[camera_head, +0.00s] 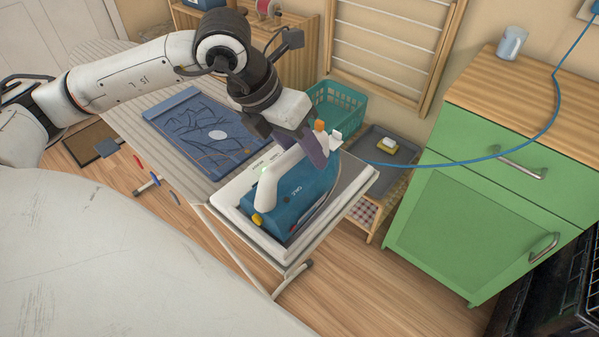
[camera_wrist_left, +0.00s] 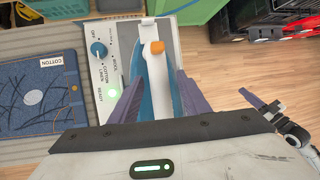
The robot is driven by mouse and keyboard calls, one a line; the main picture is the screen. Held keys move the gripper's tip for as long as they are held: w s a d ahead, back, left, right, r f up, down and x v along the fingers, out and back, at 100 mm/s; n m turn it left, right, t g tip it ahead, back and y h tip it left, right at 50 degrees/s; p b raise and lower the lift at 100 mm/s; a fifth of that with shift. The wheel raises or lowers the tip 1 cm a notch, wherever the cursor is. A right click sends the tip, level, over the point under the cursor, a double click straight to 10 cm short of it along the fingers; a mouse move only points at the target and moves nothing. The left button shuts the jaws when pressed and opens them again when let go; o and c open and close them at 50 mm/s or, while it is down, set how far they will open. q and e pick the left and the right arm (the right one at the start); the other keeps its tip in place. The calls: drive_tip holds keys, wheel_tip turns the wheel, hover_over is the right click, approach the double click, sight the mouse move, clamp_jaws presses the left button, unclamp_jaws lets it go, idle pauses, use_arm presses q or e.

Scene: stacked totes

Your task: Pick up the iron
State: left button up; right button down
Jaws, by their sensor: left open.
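The iron has a blue body (camera_head: 312,190) and a white handle (camera_head: 268,188), and sits on a white base (camera_head: 250,222) at the end of the ironing board (camera_head: 130,80). In the left wrist view its handle (camera_wrist_left: 153,72) bears an orange button. My left gripper (camera_head: 302,148) is open, with its purple fingers on either side of the handle. In the wrist view the fingers (camera_wrist_left: 160,88) straddle the handle; contact cannot be told. The fingers and palm hide part of the handle.
Folded denim (camera_head: 190,130) with a COTTON label (camera_wrist_left: 52,59) lies beside the base. A blue cord (camera_head: 470,160) runs past the green cabinet (camera_head: 460,215) to the wall. A teal basket (camera_head: 338,105) and grey tray (camera_head: 372,142) stand behind. The base's dial (camera_wrist_left: 98,49) and green light show.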

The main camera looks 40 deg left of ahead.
use_arm(q)
clamp_jaws()
idle(1.3)
drive_tip(key=shift+w+r, duration=0.15)
drive_tip(key=shift+r, duration=0.05)
